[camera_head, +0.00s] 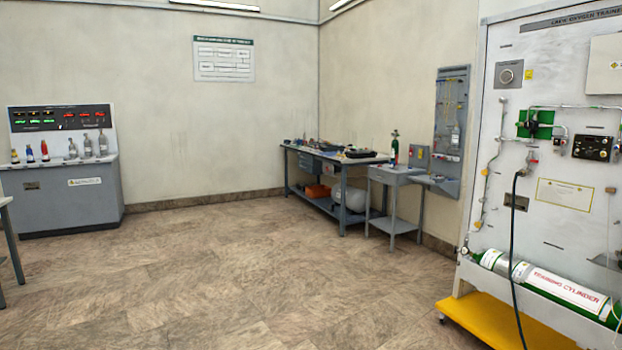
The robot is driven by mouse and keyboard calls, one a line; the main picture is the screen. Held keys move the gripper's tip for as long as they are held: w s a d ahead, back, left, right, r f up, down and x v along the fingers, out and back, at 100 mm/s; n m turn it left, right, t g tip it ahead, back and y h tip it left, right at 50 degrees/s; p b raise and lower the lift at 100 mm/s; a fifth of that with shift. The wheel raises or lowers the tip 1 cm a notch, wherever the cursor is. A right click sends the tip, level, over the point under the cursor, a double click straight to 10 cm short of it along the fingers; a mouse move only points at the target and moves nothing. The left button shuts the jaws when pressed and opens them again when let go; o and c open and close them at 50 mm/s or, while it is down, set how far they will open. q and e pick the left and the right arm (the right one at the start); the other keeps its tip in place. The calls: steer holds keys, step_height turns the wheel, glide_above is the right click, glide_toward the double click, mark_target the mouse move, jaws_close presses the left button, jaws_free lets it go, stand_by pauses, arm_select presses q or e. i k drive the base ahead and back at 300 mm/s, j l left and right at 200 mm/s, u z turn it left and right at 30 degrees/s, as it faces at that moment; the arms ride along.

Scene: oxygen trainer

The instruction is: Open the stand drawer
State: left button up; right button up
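A small grey stand (395,178) stands against the right wall, beside the long workbench. It has a box-like upper part on thin legs and a low shelf (394,225). The drawer front and any handle are too small to make out clearly, and no open drawer shows. A small green cylinder (394,149) stands upright on top of the stand. Neither of my grippers is in view, and the stand is several steps away across the room.
A long workbench (337,157) with tools is left of the stand. A grey console (70,198) stands at the left. At the right is a white trainer panel (562,225) with a yellow base step (490,322) jutting out. The tiled floor (230,270) between is clear.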

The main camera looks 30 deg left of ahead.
mark_target(386, 178)
steer(key=u, duration=0.4)
steer(key=i+u, duration=0.15)
steer(key=i, duration=5.4)
steer(key=i+l+u, duration=0.1)
steer(key=i, duration=0.65)
steer(key=i+l+u, duration=0.1)
steer(key=i, duration=0.65)
steer(key=i+l, duration=0.2)
steer(key=i, duration=0.55)
